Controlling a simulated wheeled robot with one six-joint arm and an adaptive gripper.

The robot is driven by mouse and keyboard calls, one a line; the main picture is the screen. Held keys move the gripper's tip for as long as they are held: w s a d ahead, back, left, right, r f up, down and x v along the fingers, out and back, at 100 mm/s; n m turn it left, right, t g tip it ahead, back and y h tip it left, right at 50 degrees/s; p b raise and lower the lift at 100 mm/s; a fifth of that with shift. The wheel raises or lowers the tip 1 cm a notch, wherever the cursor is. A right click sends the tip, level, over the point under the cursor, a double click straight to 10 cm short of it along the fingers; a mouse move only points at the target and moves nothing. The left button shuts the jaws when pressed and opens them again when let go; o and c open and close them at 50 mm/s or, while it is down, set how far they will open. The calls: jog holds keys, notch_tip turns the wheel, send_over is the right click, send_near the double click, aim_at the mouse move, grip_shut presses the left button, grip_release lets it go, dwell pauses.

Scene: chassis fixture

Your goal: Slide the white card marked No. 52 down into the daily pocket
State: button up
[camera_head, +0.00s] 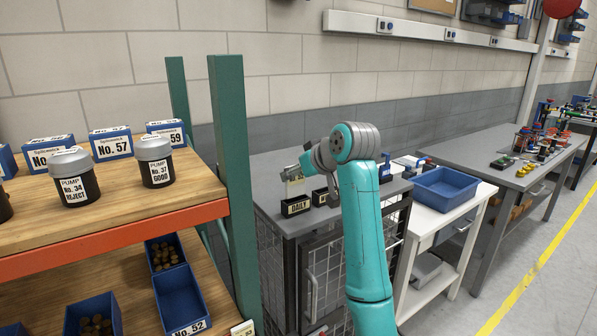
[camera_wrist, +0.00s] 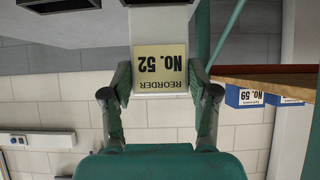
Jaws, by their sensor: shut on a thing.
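The card (camera_wrist: 160,70) marked "REORDER No. 52" appears upside down in the wrist view, with a cream printed face and a pale part beyond it. My gripper (camera_wrist: 159,82) is shut on it, one finger at each side edge. In the head view the card (camera_head: 294,187) hangs from my gripper (camera_head: 303,168), directly above the black pocket labelled DAILY (camera_head: 296,207) on the grey cabinet top. The card's lower edge is at or near the pocket's mouth; I cannot tell if it is inside.
Another black pocket (camera_head: 320,197) stands just right of the daily one, partly behind my arm. A green shelf post (camera_head: 234,170) rises at the left. A blue tray (camera_head: 446,188) sits on the white table to the right. The wall is behind the cabinet.

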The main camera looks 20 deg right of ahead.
aim_at(297, 186)
jog(key=shift+f, duration=1.85)
jog(key=o, duration=1)
